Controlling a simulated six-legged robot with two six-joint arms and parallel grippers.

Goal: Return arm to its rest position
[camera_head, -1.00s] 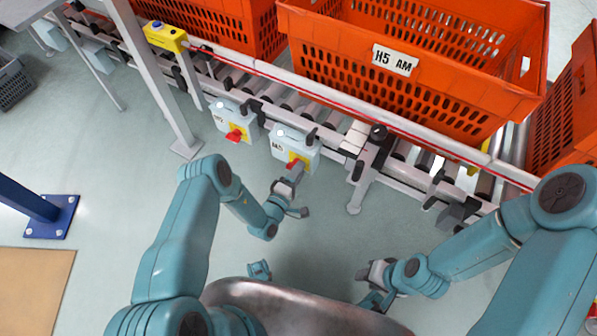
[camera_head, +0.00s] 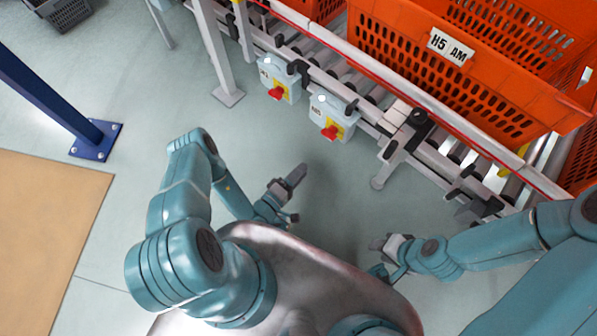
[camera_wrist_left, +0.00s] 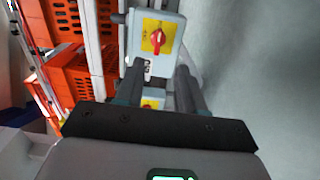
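My left gripper (camera_head: 290,194) is over the floor beside my body in the head view, with its arm folded. It is apart from the switch boxes. In the left wrist view its two fingers (camera_wrist_left: 159,80) are spread with nothing between them that they touch. My right gripper (camera_head: 379,256) is low at the front right of my body; its fingers are too small to tell their opening. Two grey switch boxes with red knobs on yellow plates, the left one (camera_head: 278,80) and the right one (camera_head: 333,117), hang on the conveyor's near side.
A roller conveyor (camera_head: 455,150) carries orange totes, one labelled H5 AM (camera_head: 400,60). A blue post (camera_head: 97,138) stands on the floor at left, near a tan floor panel (camera_head: 40,220). Grey floor between my left gripper and the conveyor is clear.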

